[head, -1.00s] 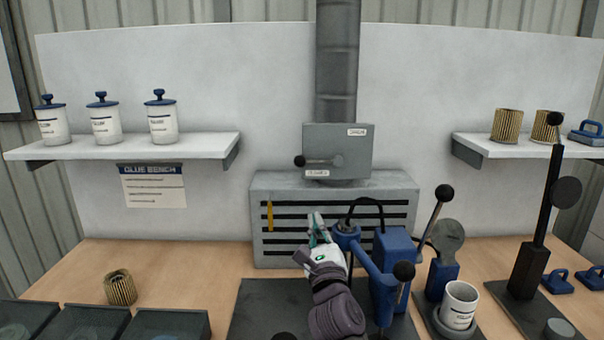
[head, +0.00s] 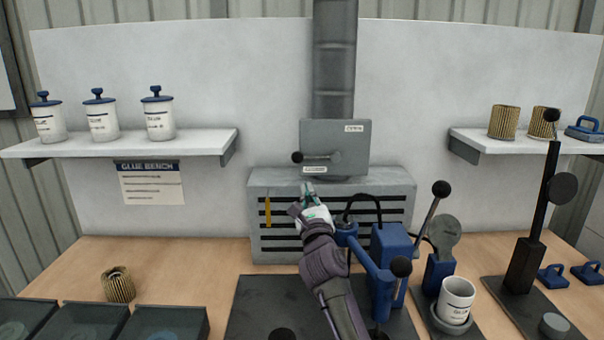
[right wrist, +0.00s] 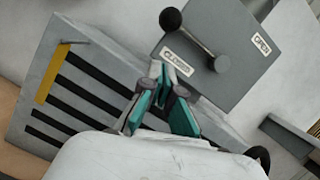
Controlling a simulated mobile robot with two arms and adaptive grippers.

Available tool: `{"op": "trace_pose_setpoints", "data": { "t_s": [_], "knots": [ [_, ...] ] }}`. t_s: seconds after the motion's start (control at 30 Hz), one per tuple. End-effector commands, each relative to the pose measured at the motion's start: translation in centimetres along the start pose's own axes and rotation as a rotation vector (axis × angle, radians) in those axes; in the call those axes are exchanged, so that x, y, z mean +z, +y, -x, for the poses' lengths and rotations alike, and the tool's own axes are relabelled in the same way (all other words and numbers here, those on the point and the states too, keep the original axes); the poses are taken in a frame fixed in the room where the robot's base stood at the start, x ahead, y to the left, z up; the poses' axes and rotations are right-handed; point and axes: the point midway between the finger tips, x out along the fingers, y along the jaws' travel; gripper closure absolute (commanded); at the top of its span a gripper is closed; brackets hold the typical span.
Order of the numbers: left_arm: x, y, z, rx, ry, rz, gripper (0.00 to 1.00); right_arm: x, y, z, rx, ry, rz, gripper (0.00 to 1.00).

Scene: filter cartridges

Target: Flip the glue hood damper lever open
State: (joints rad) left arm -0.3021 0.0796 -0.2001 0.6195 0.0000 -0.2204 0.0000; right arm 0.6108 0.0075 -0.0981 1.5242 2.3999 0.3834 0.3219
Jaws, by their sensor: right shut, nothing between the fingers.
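The damper lever (head: 318,157) is a short bar with a black ball knob on the front of a grey damper box (head: 350,138). The bar lies level, its knob (head: 297,157) pointing left. A label under the lever appears to read closed, and one at the box's upper right (head: 354,128) reads open. The lever and its knob (right wrist: 171,19) also show in the right wrist view. My right gripper (head: 307,186) is shut and empty, just below the box and lever, apart from the knob. Its fingertips (right wrist: 160,70) show teal pads. My left gripper is out of view.
A slatted grey hood (head: 262,184) stands below the box, with a yellow strip (head: 268,211) on its left. A blue lever press (head: 388,262) stands close to the right of my arm. Shelves with white jars (head: 158,120) and filter cartridges (head: 503,122) flank the duct.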

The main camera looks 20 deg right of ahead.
Motion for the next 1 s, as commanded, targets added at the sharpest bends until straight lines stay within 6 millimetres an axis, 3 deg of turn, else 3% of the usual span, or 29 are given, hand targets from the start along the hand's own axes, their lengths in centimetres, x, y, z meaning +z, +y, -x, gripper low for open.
{"op": "trace_pose_setpoints", "data": {
  "t_s": [0.1,0.3,1.0],
  "knots": [
    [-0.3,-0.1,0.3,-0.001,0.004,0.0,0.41,0.8,-0.1,-2.2,-0.001,-0.002,-0.001,1.0],
    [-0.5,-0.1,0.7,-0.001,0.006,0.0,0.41,2.5,-0.1,-3.8,0.0,-0.001,0.0,1.0],
    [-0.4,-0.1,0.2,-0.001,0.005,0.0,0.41,2.7,-0.2,-5.0,-0.009,-0.001,-0.03,1.0]
  ]
}}
